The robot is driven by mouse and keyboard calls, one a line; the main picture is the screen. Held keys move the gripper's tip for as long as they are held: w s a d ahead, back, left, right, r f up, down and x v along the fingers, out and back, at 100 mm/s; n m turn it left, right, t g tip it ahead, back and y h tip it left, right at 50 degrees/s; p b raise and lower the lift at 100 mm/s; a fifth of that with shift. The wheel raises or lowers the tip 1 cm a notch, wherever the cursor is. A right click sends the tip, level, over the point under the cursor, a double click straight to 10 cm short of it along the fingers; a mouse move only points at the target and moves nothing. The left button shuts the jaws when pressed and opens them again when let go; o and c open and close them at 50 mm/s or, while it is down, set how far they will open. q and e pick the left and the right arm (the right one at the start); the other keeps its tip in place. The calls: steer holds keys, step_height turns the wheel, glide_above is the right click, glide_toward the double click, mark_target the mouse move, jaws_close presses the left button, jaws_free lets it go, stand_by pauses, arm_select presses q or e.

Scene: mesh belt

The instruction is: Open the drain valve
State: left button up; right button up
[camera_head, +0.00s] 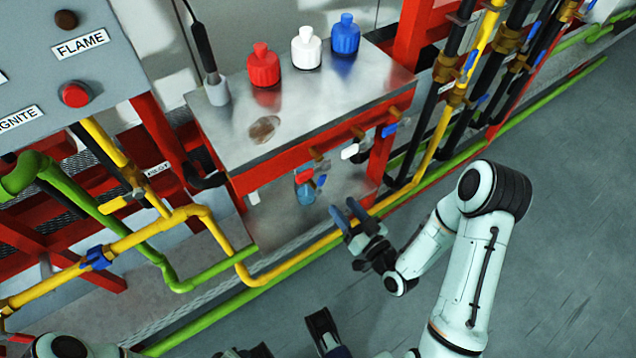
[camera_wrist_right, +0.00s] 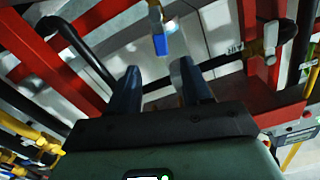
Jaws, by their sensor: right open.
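Small valves line the front edge of the metal-topped bench, with a blue handle (camera_head: 389,130), a white handle (camera_head: 349,151) and a red handle (camera_head: 304,176). I cannot tell which is the drain valve. My right gripper (camera_head: 347,208) is open and empty, low in front of the bench. In the right wrist view its two dark fingers (camera_wrist_right: 157,75) stand apart, with a blue handle (camera_wrist_right: 161,45) beyond the gap, not touched. A dark gripper part, apparently my left one (camera_head: 320,328), shows at the bottom edge, mostly cut off.
Red, white and blue-capped bottles (camera_head: 264,66) stand on the bench top (camera_head: 330,100). Yellow pipe (camera_head: 300,262) and green pipe (camera_head: 235,305) run low along the frame. A control panel (camera_head: 75,60) is at left. The floor (camera_head: 570,200) at right is clear.

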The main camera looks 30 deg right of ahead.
mark_target(322, 182)
arm_select(q)
steer(key=shift+t, duration=0.5)
steer(key=w, duration=0.1)
steer(key=w+a+f+b, duration=0.1)
steer(key=w+f, duration=0.1)
steer(key=shift+w+a+f, duration=0.15)
steer(key=shift+a, duration=0.25)
arm_select(e)
steer(key=w, duration=0.7)
steer(key=w+a, duration=0.1)
steer(key=w, duration=0.3)
